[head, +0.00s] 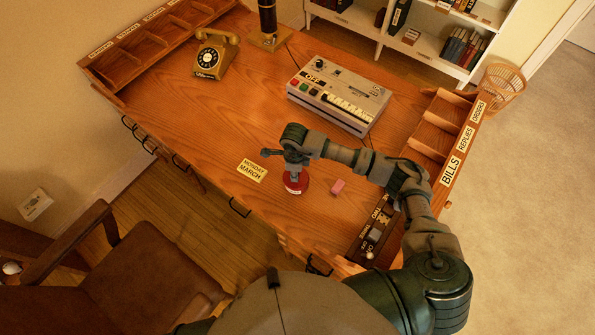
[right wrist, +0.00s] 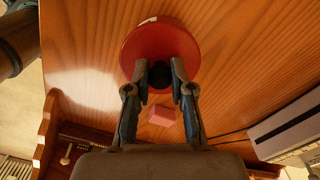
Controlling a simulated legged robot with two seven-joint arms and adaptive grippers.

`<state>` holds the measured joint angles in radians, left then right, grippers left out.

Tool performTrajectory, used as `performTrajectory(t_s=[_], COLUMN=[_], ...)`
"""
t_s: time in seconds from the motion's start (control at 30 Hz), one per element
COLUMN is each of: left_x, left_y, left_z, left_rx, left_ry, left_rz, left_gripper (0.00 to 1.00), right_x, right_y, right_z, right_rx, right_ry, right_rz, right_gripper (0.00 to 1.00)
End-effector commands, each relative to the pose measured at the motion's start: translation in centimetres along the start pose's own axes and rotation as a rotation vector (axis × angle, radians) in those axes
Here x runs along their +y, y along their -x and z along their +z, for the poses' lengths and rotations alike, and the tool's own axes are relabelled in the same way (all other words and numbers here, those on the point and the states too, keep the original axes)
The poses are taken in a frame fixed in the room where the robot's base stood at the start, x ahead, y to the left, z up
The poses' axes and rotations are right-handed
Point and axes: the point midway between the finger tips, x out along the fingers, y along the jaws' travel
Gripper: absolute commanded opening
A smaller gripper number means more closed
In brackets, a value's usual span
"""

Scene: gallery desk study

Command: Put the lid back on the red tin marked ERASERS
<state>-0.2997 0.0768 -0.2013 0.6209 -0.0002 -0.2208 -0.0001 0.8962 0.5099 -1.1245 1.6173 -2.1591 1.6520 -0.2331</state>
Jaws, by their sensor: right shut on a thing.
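The red tin (head: 293,189) stands upright on the desk near its front edge, with a pale label on its side too small to read. My right gripper (head: 293,170) points down right above it. In the right wrist view, my right gripper (right wrist: 160,74) is shut on the dark knob of the round red lid (right wrist: 158,42). The lid lines up closely with the tin and hides its opening; I cannot tell if it is fully seated. My left gripper is not in view.
A pink block (head: 338,187) lies just right of the tin. A yellow date card (head: 252,170) lies to the left. A grey keyed machine (head: 338,95), a yellow telephone (head: 214,55) and a right-hand wooden rack (head: 440,125) stand farther off. The desk's middle left is clear.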

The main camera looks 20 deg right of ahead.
Motion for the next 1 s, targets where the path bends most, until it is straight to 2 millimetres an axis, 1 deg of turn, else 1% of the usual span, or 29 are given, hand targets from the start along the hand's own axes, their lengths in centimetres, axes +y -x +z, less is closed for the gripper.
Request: performTrajectory(t_s=[0.3,0.47,0.7,1.0], left_x=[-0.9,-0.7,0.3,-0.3], left_y=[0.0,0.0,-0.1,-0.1], left_z=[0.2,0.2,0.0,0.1], left_rx=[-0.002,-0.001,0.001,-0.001], left_ry=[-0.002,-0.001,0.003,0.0], left_rz=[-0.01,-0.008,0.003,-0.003], left_gripper=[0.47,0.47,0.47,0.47], right_x=[-0.3,-0.3,-0.3,-0.4], right_y=[-0.1,-0.1,0.0,0.0], right_z=[-0.6,-0.8,-0.9,-1.1], right_rx=[-0.005,-0.004,-0.001,-0.003], right_ry=[-0.002,-0.002,-0.001,-0.001], right_rz=[0.003,0.002,0.001,0.001], right_gripper=[0.0,0.0,0.0,0.0])
